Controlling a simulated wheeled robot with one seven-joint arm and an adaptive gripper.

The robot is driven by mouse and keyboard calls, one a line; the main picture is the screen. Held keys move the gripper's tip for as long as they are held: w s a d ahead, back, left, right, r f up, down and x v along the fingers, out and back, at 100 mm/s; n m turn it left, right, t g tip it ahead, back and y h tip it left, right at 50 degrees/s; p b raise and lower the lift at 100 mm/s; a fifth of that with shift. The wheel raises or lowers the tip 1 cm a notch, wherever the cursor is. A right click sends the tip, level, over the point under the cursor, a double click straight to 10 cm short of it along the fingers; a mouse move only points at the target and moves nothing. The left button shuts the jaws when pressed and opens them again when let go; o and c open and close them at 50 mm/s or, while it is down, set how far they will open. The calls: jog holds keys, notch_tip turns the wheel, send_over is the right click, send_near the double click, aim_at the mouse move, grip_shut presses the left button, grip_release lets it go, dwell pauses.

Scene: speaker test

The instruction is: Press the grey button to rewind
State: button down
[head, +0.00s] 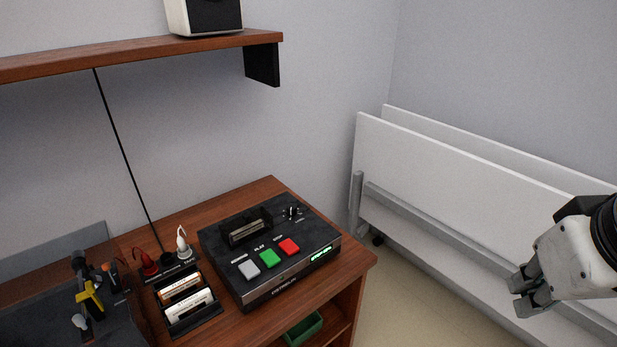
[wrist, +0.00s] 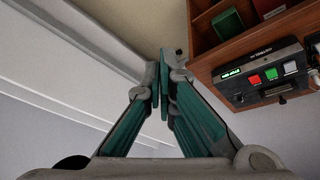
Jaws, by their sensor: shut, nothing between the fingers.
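The grey button (head: 248,269) is the leftmost of three on the sloped front of a black tape player (head: 222,240) on a wooden cabinet. A green button (head: 269,259) and a red button (head: 289,247) sit to its right. In the wrist view the player shows upside down at the right, with the grey button (wrist: 290,67) beside the green one. My gripper (head: 521,294) is at the far right in the head view, well away from the player, beside the white panels. In the wrist view its fingers (wrist: 164,85) meet, shut and empty.
A rack with two cassettes (head: 188,305) and cable plugs (head: 183,243) stand left of the player. Tools (head: 90,300) are further left. A wooden shelf (head: 150,54) with a speaker (head: 205,15) hangs above. White folded panels (head: 450,175) stand at the right.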

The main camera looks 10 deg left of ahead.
jog(key=w+a+n+t, duration=0.1)
jog(key=w+a+n, duration=0.45)
jog(key=w, duration=0.55)
jog(key=n+g+y+p, duration=0.1)
jog(key=n+y, duration=0.7)
jog(key=n, duration=0.6)
send_over(247, 271)
notch_tip(247, 271, down, 12)
jog(key=shift+a+f, duration=0.1)
jog(key=shift+f, duration=0.1)
notch_tip(247, 271, down, 7)
jog(key=b, duration=0.7)
jog(key=shift+w, duration=0.1)
jog(key=shift+f+b, duration=0.9)
jog(key=shift+b, duration=0.25)
jog(key=shift+f, duration=0.2)
